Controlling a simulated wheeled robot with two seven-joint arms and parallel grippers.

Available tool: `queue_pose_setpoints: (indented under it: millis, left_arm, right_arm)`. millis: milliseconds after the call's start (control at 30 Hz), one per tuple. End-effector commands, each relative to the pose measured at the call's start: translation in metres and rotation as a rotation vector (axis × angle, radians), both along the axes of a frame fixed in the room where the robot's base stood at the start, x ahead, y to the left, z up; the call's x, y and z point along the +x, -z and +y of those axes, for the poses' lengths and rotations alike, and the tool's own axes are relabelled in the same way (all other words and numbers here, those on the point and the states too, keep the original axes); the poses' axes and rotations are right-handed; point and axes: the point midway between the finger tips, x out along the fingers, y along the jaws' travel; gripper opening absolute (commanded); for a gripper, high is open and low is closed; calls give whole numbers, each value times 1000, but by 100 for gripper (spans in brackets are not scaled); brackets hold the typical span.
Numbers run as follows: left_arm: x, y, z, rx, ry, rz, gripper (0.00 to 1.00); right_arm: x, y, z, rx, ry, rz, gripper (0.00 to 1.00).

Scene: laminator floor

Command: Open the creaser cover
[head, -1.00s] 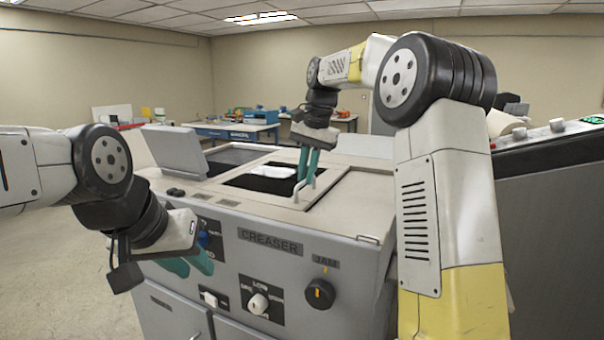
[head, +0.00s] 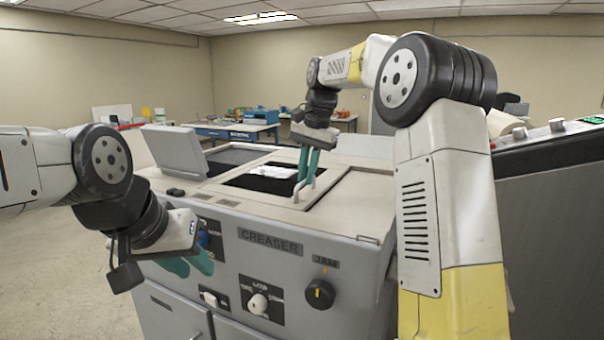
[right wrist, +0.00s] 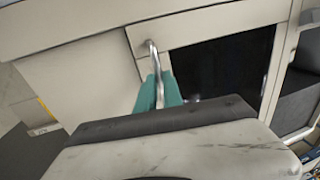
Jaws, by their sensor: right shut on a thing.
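The creaser (head: 215,255) is a grey machine with a beige top and a "CREASER" label on its front. Its cover (head: 345,190) lies flat in the top, beside a dark opening. A metal handle (head: 297,192) stands at the edge between them; it also shows in the right wrist view (right wrist: 153,52). My right gripper (head: 308,178) points down with its teal fingers shut on this handle; the fingers show at the handle in the right wrist view (right wrist: 158,92). My left gripper (head: 188,265) is low before the machine's front, its teal fingers apart and empty.
A grey screen (head: 174,150) stands on the machine's left top. A white item (head: 272,172) lies in the dark opening (head: 250,182). Knobs, including the jam knob (head: 320,294), stick out of the front. A dark console (head: 550,220) stands at the right. Floor is free at the left.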

Motion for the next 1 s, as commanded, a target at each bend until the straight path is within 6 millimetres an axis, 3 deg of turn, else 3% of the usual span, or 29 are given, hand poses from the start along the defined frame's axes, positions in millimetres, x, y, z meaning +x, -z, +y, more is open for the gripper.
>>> queue_pose_setpoints:
  millis: [267,433,1000]
  left_arm:
    - [0,0,0,0,0,0,29]
    - [0,0,0,0,0,0,29]
    - [0,0,0,0,0,0,29]
  right_arm:
    - [-1,-1,-2,0,0,-1,0]
    - [-11,-1,-20,0,4,-2,0]
    - [-86,-1,-149,0,6,-1,0]
